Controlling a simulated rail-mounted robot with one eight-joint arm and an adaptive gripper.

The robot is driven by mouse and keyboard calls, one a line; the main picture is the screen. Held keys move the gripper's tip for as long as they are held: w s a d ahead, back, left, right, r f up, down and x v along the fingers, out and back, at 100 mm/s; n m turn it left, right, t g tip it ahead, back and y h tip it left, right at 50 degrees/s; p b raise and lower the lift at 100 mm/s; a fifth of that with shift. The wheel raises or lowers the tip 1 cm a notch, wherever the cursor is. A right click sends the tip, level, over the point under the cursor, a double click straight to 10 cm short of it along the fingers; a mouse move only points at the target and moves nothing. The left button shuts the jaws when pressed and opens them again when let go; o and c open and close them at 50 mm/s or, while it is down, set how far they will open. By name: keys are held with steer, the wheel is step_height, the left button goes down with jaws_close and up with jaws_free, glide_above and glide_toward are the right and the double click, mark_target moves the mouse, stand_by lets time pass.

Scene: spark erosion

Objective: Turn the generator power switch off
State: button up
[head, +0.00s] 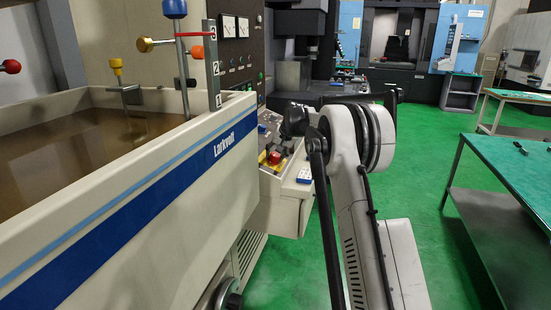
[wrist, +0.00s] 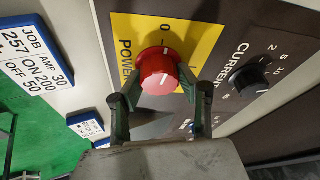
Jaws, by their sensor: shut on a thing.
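The generator power switch is a red rotary knob (wrist: 158,72) on a yellow plate (wrist: 200,40) marked POWER, with a 0 mark above the knob. The white line on the knob runs up the picture, roughly toward the 0. My gripper (wrist: 160,92) has one finger on each side of the knob and is shut on it. The inner faces of the fingers hide parts of the knob's sides. In the head view the knob (head: 275,157) shows small on the sloping control panel, with my arm's end close by; the gripper there is hard to make out.
A black CURRENT knob (wrist: 250,80) sits to the right on the dark panel. A JOB card (wrist: 35,62) lies to the left, with a smaller card (wrist: 86,124) below it.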

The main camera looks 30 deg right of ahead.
steer(key=shift+f+n+y, duration=0.15)
steer(key=shift+n+y, duration=0.15)
steer(key=shift+n, duration=0.7)
steer(key=o, duration=1.1)
steer(key=shift+a, duration=0.1)
steer(key=shift+o, duration=0.2)
steer(key=v, duration=1.2)
steer(key=shift+s, duration=0.2)
